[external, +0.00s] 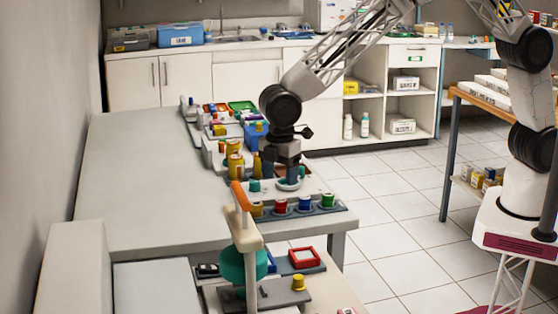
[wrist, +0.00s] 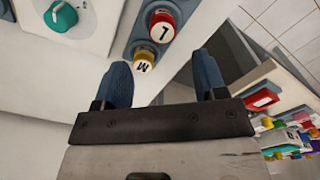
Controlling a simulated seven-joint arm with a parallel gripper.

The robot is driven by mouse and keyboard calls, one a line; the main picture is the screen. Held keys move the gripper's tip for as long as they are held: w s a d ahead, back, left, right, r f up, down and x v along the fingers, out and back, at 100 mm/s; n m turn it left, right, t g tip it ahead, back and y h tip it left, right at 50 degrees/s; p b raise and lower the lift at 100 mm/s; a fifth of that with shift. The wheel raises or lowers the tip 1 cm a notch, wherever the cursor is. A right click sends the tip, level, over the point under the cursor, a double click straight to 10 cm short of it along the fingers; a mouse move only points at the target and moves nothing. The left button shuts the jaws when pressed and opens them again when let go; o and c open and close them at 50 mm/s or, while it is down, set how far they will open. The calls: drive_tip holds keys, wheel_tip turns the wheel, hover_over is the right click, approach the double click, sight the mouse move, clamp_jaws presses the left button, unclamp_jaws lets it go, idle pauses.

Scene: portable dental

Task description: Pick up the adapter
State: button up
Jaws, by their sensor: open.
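I cannot tell for certain which thing is the adapter. My gripper (external: 290,180) points down over the table end, above a grey rack (external: 318,209) of coloured cylinders. In the wrist view my gripper (wrist: 163,70) is open, its two blue fingers apart with nothing held. A yellow piece marked M (wrist: 143,62) shows beyond the fingers, closer to the left one, and a red piece marked L (wrist: 162,27) lies farther along the same rack. The external view shows yellow (external: 257,210), red (external: 281,206), blue (external: 305,203) and green (external: 328,201) cylinders in the rack.
A teal knob (wrist: 61,16) sits on a white unit left of the rack.

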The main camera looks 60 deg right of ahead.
sight(281, 200)
drive_tip(key=shift+f, duration=1.3)
drive_tip(key=shift+s+f, duration=0.2)
drive_tip(key=shift+f, duration=2.4)
drive_tip(key=c, duration=1)
drive_tip(key=shift+r, duration=5)
